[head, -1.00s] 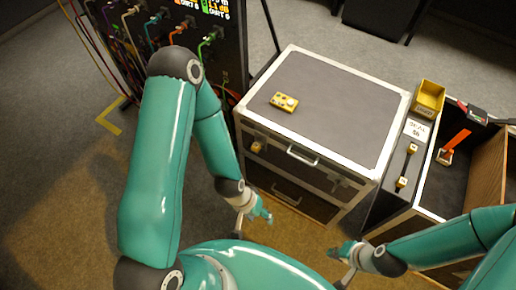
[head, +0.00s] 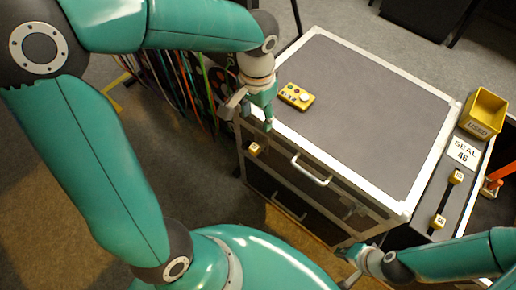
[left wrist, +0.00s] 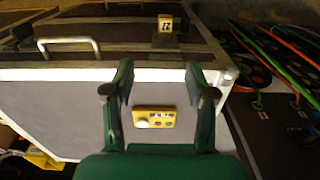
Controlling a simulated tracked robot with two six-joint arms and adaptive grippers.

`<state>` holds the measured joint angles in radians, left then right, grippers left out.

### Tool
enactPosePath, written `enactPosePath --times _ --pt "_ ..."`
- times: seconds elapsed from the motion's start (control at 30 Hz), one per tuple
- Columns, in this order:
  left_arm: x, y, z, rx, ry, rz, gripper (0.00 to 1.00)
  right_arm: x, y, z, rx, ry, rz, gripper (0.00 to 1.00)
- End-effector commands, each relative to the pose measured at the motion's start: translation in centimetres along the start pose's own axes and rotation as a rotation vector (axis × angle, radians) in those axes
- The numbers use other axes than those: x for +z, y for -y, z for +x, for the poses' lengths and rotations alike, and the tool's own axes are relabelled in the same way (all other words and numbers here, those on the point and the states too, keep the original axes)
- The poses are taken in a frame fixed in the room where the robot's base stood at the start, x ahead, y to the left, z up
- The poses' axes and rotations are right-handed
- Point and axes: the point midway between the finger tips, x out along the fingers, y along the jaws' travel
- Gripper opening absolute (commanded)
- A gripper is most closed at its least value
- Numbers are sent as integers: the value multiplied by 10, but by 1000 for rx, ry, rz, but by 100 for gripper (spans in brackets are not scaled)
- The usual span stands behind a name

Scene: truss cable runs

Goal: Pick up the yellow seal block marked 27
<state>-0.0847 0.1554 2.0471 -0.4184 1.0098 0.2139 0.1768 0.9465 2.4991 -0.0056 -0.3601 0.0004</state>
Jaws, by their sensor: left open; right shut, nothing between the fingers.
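The yellow seal block marked 27 (left wrist: 165,22) shows small at the top of the left wrist view, with its digits upside down. In the head view the yellow block (head: 254,148) sits on the upper left of the case's front face. My left gripper (head: 262,115) is open and empty, just above and beside the block, near the case's front left top edge. Its two spread fingers (left wrist: 162,88) frame the case edge in the left wrist view, apart from the block. My right gripper (head: 346,260) is shut and empty, low in front of the case.
The case (head: 365,95) carries a yellow button box (head: 297,96) on its top. A handle (head: 312,171) sticks out of its front. At right are a yellow bin (head: 483,112), a SEAL 46 label (head: 464,153) and two yellow blocks. Cables (head: 195,85) hang at left.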

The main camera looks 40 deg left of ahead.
Motion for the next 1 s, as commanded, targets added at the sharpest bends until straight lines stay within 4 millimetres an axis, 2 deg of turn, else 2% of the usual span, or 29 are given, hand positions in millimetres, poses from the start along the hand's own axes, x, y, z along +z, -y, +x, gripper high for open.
enactPosePath --times 0.2,0.4,0.73,1.0 --pt "8 7 50 2 8 -23 56 0 -3 9 0 0 0 0" --pt "8 9 86 2 5 -29 56 0 -6 15 0 0 0 0" --pt "7 11 110 3 4 -31 56 0 -7 18 0 0 0 0" --pt "3 15 146 3 4 -32 56 0 -9 24 0 0 0 0"
